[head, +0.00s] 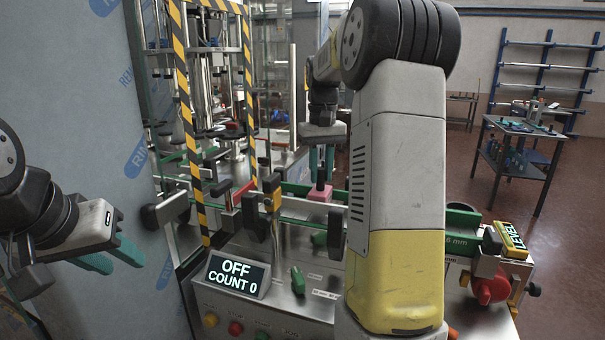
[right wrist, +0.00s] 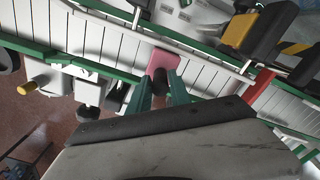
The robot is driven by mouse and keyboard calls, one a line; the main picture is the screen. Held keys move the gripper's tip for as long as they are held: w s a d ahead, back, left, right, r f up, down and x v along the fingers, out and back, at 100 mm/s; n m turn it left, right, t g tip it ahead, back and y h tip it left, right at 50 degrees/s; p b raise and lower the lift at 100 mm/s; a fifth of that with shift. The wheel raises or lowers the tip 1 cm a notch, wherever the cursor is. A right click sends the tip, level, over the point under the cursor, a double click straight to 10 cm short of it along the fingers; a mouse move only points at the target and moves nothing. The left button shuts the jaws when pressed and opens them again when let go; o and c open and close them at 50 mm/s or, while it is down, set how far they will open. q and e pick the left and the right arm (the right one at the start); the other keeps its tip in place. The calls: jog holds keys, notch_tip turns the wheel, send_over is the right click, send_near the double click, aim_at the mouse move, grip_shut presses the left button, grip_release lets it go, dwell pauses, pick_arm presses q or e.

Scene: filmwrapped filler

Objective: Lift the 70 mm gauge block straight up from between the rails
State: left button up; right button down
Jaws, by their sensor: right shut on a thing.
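The pink gauge block (head: 319,193) sits between the green rails of the conveyor in the head view, with a dark upright handle on top. It also shows in the right wrist view (right wrist: 164,61), over the white slats. My right gripper (head: 321,166) points down above it, its teal fingers shut on the dark handle; the fingertips show in the right wrist view (right wrist: 159,88). I cannot tell whether the block touches the slats. The block's size marking is not readable. My left gripper (head: 117,258) is at the far left, open and empty, away from the conveyor.
The green rails (head: 295,225) run across the machine. A counter display (head: 237,274) reads OFF, COUNT 0. A yellow LEVEL box (head: 511,238) and red knob (head: 490,288) are at the right end. A yellow-black striped frame (head: 187,120) stands left of the block. My right arm hides part of the conveyor.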

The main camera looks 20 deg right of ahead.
jog(key=shift+r, duration=0.1)
jog(key=shift+r, duration=2.4)
jog(key=shift+r, duration=0.15)
